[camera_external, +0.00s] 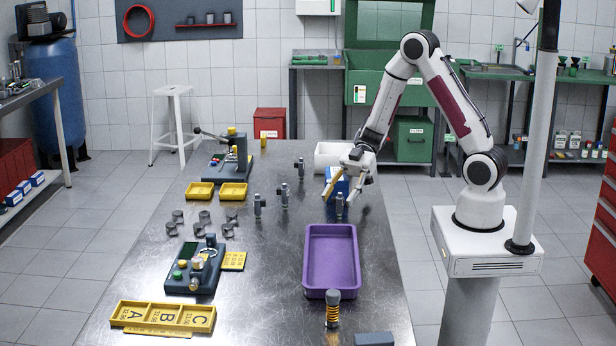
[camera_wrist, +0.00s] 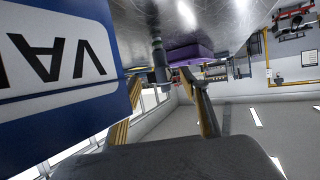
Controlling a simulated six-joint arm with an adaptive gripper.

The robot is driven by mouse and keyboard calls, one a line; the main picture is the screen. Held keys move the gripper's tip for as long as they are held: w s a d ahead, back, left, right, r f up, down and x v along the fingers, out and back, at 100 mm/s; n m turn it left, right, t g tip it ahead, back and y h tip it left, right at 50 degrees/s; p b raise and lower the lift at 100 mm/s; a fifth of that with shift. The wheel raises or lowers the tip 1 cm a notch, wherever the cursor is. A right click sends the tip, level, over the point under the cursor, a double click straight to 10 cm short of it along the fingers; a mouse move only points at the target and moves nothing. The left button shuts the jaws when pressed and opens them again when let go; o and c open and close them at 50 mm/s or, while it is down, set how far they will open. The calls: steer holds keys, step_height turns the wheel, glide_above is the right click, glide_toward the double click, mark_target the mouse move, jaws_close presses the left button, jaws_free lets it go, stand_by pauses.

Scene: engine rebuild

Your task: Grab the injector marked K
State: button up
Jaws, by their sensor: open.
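Several small grey injectors stand upright on the steel table; their letters are too small to read, so I cannot tell which is K. In the external view they include one at the left (camera_external: 257,207), one beside it (camera_external: 284,194), one farther back (camera_external: 300,168) and one at the right (camera_external: 339,207). My gripper (camera_external: 338,201) is open and low at the right injector. In the wrist view an injector (camera_wrist: 160,62) shows between the spread fingertips of my gripper (camera_wrist: 162,78); contact cannot be told.
A blue box (camera_external: 337,184) is close behind my gripper; its lettered side (camera_wrist: 60,60) fills the left of the wrist view. A purple tray (camera_external: 307,262) lies in front, a white bin (camera_external: 329,153) behind. Grey rings and fixtures occupy the table's left.

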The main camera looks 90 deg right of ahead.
stand_by(0.4)
steer(key=c, duration=1.2)
steer(key=shift+r, duration=0.1)
steer(key=shift+r, duration=4.95)
